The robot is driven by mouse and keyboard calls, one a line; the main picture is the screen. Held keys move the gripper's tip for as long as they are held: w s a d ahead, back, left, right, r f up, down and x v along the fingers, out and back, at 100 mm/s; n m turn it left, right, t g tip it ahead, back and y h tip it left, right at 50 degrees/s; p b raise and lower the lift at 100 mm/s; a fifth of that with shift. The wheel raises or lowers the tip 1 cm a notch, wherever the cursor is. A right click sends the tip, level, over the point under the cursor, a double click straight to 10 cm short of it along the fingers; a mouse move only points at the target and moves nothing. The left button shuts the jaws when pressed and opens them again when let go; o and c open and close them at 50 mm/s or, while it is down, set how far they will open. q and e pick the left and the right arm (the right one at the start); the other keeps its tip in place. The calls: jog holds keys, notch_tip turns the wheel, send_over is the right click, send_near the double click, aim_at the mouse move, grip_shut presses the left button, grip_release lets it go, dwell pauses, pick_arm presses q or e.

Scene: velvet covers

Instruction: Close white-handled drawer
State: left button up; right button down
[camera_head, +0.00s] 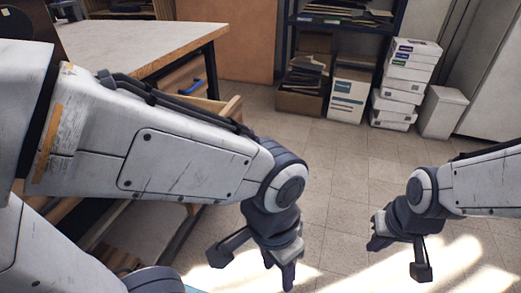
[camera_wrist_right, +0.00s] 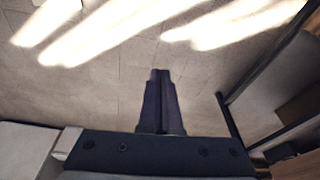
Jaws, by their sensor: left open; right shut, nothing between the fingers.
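A wooden drawer (camera_head: 232,106) stands pulled out from under the desk, its corner showing just past my left arm, which hides most of it. A drawer front with a blue handle (camera_head: 191,88) shows behind it. I cannot make out a white handle in either view. My left gripper (camera_head: 287,272) is open and points down over the floor, in front and to the right of the pulled-out drawer, apart from it. My right gripper (camera_head: 377,236) is shut and empty over the floor further right; its closed fingers show in the right wrist view (camera_wrist_right: 160,75).
A desk with a pale top (camera_head: 140,45) stands at the upper left. A dark shelf with cardboard boxes (camera_head: 303,88), stacked white boxes (camera_head: 405,80) and a white bin (camera_head: 441,112) line the back. The tiled floor (camera_head: 345,165) between is clear.

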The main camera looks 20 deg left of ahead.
jog(key=w+a+f+m+t+b, duration=0.2)
jog(key=w+f+m+t+b, duration=0.2)
jog(key=w+f+b, duration=0.55)
pick_arm(q)
notch_tip(320, 180, down, 14)
jog(key=b, duration=0.2)
pick_arm(e)
jog(key=w+a+r+m+t+y, duration=0.3)
jog(key=a+r+t+y, duration=0.3)
jog(key=a, duration=0.5)
jog(key=s+a+r+m+y, duration=0.4)
jog(key=a+r+y, duration=0.2)
jog(key=a+r, duration=0.5)
pick_arm(q)
notch_tip(320, 180, up, 11)
jog(key=p, duration=1.1)
jog(key=shift+r+p, duration=0.15)
jog(key=shift+p, duration=0.25)
pick_arm(e)
jog(key=s+a+r+x, duration=0.1)
jog(key=x, duration=1.1)
jog(key=shift+s+a+r+t, duration=0.25)
jog(key=shift+a+t, duration=0.05)
